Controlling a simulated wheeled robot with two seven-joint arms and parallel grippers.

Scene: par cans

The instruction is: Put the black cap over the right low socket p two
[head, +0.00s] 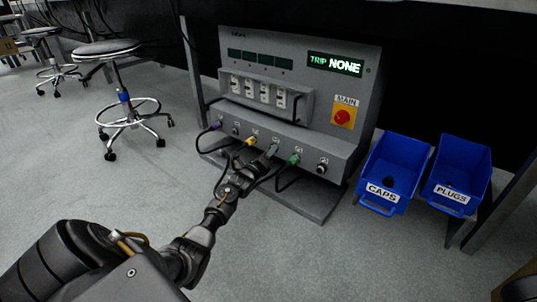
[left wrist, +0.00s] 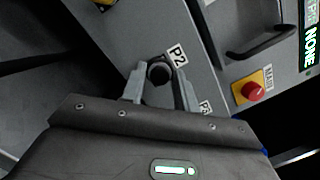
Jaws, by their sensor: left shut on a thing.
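My left gripper (head: 272,150) reaches the lower ledge of the grey panel, between the yellow plug and the green plug. In the left wrist view its two fingers (left wrist: 160,82) are shut on the round black cap (left wrist: 159,71), one finger on each side. The cap is at the panel face beside the P2 label (left wrist: 178,54). The P2 socket itself is hidden behind the cap, and I cannot tell how far the cap sits over it. In the head view the gripper hides the cap. My right gripper is not in view.
The grey panel (head: 350,70) has a red main knob (head: 342,117) and a display reading TRIP NONE. A yellow plug (head: 250,141) and a green plug (head: 294,159) with cables flank the gripper. Blue CAPS bin (head: 408,150) and PLUGS bin (head: 465,157) stand at right.

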